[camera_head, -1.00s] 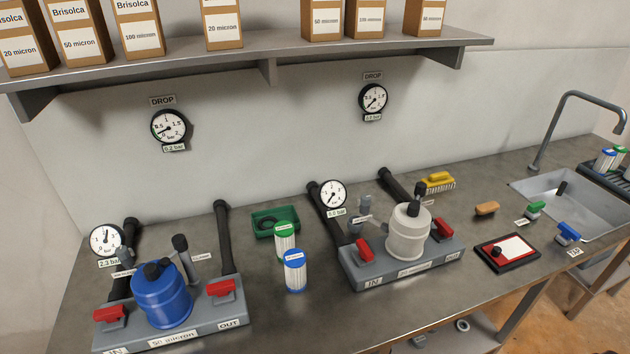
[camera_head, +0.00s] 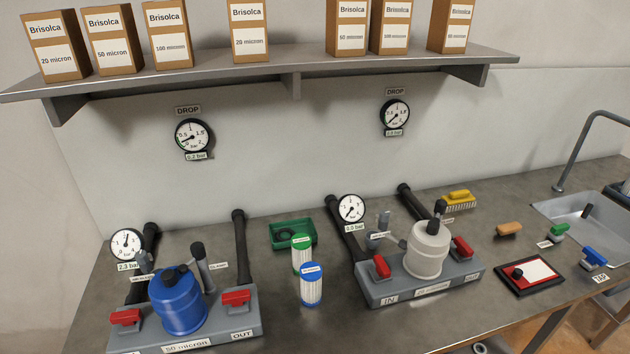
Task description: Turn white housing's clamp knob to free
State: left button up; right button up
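The white housing (camera_head: 428,250) stands upright on a grey manifold block (camera_head: 377,295) at the right of the bench's middle. A dark clamp knob (camera_head: 439,208) shows at its top. Red handles sit on either side of it, one on the IN side (camera_head: 381,267) and one on the OUT side (camera_head: 462,247). The gauge (camera_head: 351,208) behind it is labelled 0.0 bar. Neither of my grippers is in view.
A blue housing (camera_head: 178,303) on its own block stands at the left. Green (camera_head: 301,254) and blue (camera_head: 311,285) cartridges stand between the two blocks, with a green tray (camera_head: 291,234) behind. A shelf with boxes hangs above.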

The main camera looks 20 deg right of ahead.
aim_at(440, 209)
jog(key=z, duration=1.45)
